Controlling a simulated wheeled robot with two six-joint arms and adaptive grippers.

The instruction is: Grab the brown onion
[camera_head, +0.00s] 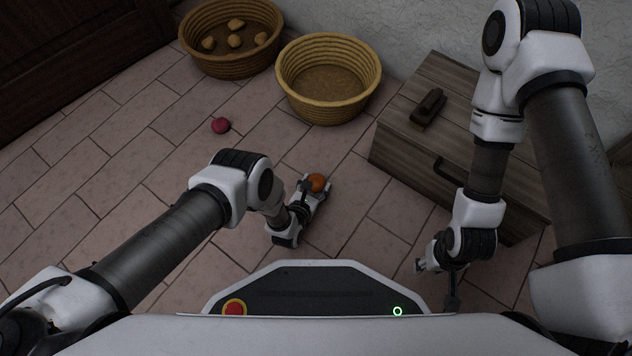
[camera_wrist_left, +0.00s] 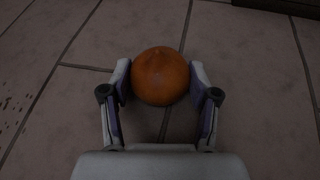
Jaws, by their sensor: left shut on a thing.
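The brown onion (camera_head: 317,182) is round and orange-brown, and it is low over the tiled floor in the head view. In the left wrist view the onion (camera_wrist_left: 160,76) sits between the two fingertips. My left gripper (camera_head: 314,188) is shut on it, with one finger on each side. Whether the onion touches the floor I cannot tell. My right gripper (camera_head: 440,262) hangs at the lower right, apart from the onion, and its fingers are too small and hidden to judge.
A red onion (camera_head: 221,125) lies on the floor to the left. A brown basket (camera_head: 212,66) with several potatoes and an empty tan basket (camera_head: 330,45) stand at the back. A wooden chest (camera_head: 400,140) with a dark brush (camera_head: 428,107) on it stands right. Floor around the left gripper is clear.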

